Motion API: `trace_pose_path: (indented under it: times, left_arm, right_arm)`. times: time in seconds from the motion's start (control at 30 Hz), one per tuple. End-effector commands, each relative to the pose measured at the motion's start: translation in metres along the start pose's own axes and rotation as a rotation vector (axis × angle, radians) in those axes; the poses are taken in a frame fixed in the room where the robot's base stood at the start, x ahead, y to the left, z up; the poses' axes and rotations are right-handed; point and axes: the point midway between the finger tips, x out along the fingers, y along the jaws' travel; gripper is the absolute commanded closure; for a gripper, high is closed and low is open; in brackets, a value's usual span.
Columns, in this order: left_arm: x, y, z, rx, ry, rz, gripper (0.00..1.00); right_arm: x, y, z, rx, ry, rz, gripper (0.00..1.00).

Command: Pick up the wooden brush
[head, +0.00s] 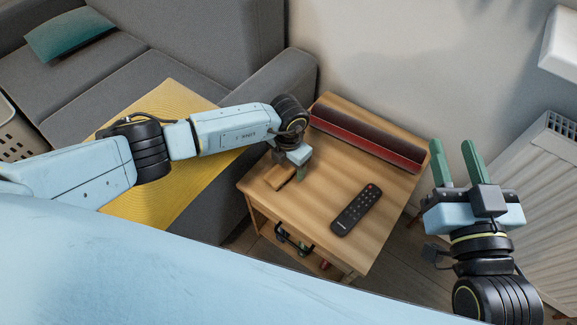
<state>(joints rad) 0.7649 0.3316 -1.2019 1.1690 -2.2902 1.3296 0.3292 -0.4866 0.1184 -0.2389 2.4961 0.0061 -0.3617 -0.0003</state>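The wooden brush (278,177) appears to be the small light-brown piece at the left side of the wooden side table's top (325,190), partly covered by my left gripper. My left gripper (297,170) points down over the table at the brush. One green finger shows at the brush's right end; the other finger is hidden, so I cannot tell whether it grips the brush. My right gripper (455,163) is raised to the right of the table, with its two green fingers apart and nothing between them.
A black remote (355,209) lies on the table's front right part. A long dark-red box (366,138) lies along the back edge. A grey sofa (190,38) with a yellow blanket (178,100) stands left, a white radiator (545,165) right. The table's middle is clear.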

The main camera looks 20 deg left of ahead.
Motion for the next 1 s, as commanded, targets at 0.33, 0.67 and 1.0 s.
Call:
trace_pose_path:
  times: [0.33,0.67,1.0]
  left_arm:
    - [0.000,0.000,0.000,0.000,0.000,0.000,0.78]
    - [-0.002,0.000,0.000,0.000,0.000,0.000,0.78]
    - [-0.022,0.001,0.000,0.000,-0.001,0.000,0.78]
  right_arm:
    - [0.000,0.000,0.000,0.000,-0.001,0.000,0.64]
    - [0.000,0.001,0.003,-0.001,-0.017,0.002,0.64]
    - [-0.008,0.008,0.035,-0.007,-0.231,0.020,0.64]
